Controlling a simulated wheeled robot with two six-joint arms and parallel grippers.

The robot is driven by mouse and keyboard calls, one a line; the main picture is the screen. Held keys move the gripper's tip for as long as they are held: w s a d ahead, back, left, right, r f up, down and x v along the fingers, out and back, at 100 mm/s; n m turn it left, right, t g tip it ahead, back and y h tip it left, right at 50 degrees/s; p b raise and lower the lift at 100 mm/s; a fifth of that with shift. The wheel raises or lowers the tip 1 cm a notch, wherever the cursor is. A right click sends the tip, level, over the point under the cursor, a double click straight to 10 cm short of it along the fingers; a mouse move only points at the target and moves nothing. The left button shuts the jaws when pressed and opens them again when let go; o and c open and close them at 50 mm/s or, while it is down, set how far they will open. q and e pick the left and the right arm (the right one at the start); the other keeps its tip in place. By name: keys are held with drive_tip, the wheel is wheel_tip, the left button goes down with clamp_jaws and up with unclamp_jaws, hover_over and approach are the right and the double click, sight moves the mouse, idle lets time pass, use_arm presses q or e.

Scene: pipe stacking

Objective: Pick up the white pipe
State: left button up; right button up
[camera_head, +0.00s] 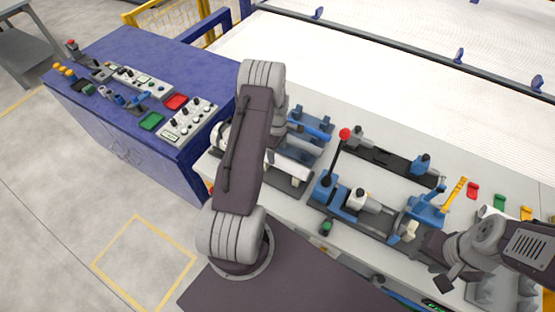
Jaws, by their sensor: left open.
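A white pipe (291,169) lies on a dark grey holder near the left end of the workbench, partly hidden behind my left arm. A blue pipe (309,130) lies on a blue holder just behind it. My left gripper (275,143) points down beside these pipes; it is open, but the forearm hides most of it, so its exact gap to the white pipe cannot be told. My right gripper (430,262) is low over the right part of the bench, by the blue fixture. Its jaw opening is unclear.
A fixture with a red-knobbed lever (345,134) stands mid-bench, and a black rail (390,162) lies behind it. A yellow piece (453,194) and small red and green parts are at the right. A blue control cabinet (140,75) adjoins the bench at left.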

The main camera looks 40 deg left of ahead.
sight(277, 158)
use_arm(q)
drive_tip(key=shift+w+d+f, duration=0.2)
drive_tip(key=shift+d+f, duration=0.1)
drive_tip(key=shift+d, duration=0.05)
drive_tip(key=f, duration=0.1)
drive_tip(key=f+p, duration=0.1)
drive_tip(key=f, duration=0.1)
drive_tip(key=f+p, duration=0.1)
drive_tip(key=shift+s+a+f, duration=0.35)
drive_tip(key=shift+a+f, duration=0.05)
drive_tip(key=shift+f, duration=0.2)
drive_tip(key=shift+w+d, duration=0.15)
drive_tip(key=shift+d, duration=0.05)
drive_tip(key=shift+a, duration=0.1)
clamp_jaws()
use_arm(e)
wheel_tip(277, 158, up, 2)
drive_tip(key=shift+r, duration=0.25)
